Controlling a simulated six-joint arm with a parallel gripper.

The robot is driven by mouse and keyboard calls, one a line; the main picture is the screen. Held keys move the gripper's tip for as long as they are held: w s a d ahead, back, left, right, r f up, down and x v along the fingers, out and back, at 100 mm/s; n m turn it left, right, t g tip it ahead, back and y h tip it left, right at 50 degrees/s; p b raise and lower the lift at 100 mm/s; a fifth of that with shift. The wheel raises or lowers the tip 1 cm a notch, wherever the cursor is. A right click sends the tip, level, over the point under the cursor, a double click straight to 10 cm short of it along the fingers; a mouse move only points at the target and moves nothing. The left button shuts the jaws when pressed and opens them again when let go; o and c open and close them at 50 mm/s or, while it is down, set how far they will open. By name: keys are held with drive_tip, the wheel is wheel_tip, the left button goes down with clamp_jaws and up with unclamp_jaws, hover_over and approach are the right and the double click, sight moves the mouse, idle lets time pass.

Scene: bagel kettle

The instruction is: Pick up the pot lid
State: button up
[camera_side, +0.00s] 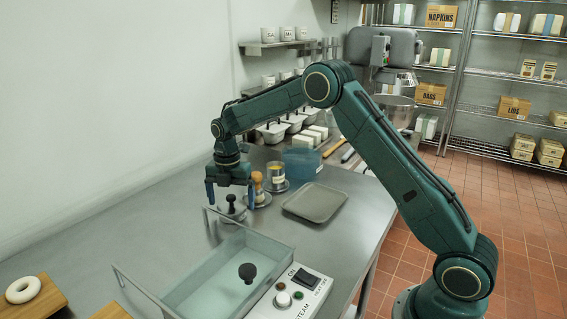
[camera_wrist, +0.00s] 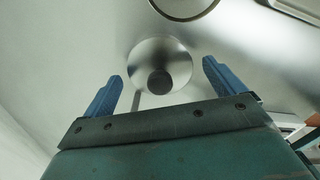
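The pot lid (camera_side: 229,217) is a round steel disc with a black knob, on the steel counter. In the wrist view the lid (camera_wrist: 176,54) shows as a shiny disc with its dark knob near the middle. My gripper (camera_side: 231,203) points down over the lid, with one blue finger on each side of the knob. In the wrist view the fingers of my gripper (camera_wrist: 162,69) are wide apart, with nothing held between them. Whether the fingertips touch the lid cannot be told.
A clear rectangular tank (camera_side: 200,285) with raised handles and a black knobbed object (camera_side: 247,271) is in front. Right behind the lid are a wooden-handled tool (camera_side: 258,183) and a tin (camera_side: 276,176). A grey tray (camera_side: 314,203) lies to the right.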

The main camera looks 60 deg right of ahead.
sight(231, 196)
drive_tip(key=c, duration=0.9)
drive_tip(key=shift+o, duration=0.2)
drive_tip(key=shift+r, duration=0.2)
drive_tip(key=shift+c, duration=0.4)
drive_tip(key=shift+r, duration=0.15)
clamp_jaws()
wheel_tip(231, 196, up, 19)
drive_tip(key=shift+r, duration=0.2)
